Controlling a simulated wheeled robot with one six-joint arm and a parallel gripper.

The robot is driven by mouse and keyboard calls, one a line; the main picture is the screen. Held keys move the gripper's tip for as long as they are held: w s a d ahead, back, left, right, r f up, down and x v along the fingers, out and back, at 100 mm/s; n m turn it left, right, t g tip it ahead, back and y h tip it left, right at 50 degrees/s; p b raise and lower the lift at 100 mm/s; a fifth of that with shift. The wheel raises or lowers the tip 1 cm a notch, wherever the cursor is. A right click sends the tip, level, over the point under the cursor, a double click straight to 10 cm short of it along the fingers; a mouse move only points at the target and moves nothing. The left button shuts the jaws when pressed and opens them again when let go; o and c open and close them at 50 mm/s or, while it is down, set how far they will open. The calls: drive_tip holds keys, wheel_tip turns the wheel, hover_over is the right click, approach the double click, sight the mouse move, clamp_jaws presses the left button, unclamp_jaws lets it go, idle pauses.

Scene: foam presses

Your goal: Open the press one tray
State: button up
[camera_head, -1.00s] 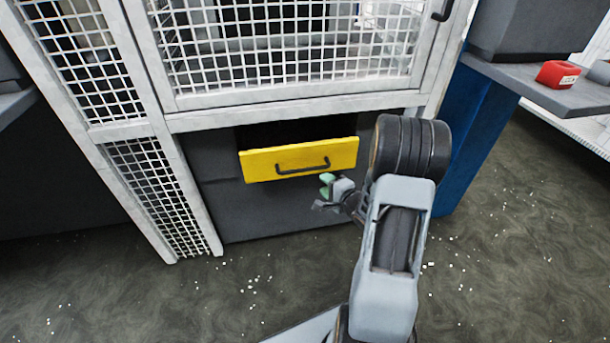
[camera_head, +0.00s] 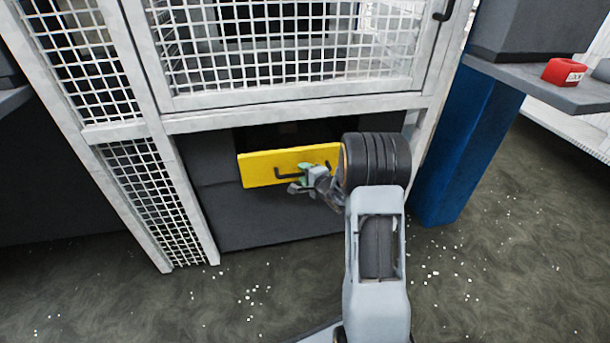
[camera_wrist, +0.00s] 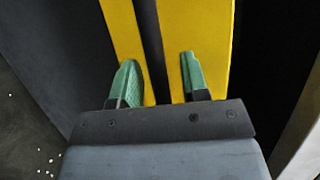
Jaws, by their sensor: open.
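The press one tray (camera_head: 262,168) has a yellow front with a dark bar handle (camera_head: 284,174), set in the dark opening under the mesh cage. My gripper (camera_head: 304,170) is at the tray's front, over the right part of the handle. In the wrist view the yellow front (camera_wrist: 213,40) fills the middle, and the dark handle (camera_wrist: 150,45) runs between the two green fingertips of my gripper (camera_wrist: 160,78). The fingers are open, with a gap on each side of the handle. My arm hides the right end of the tray front in the head view.
The white mesh cage (camera_head: 290,105) stands above the tray, with a mesh side panel (camera_head: 150,200) at left. A blue post (camera_head: 455,150) stands at right, near a shelf holding a red box (camera_head: 565,72). The speckled floor (camera_head: 480,270) in front is clear.

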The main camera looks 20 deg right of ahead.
clamp_jaws()
idle(0.3)
drive_tip(key=shift+s, duration=0.1)
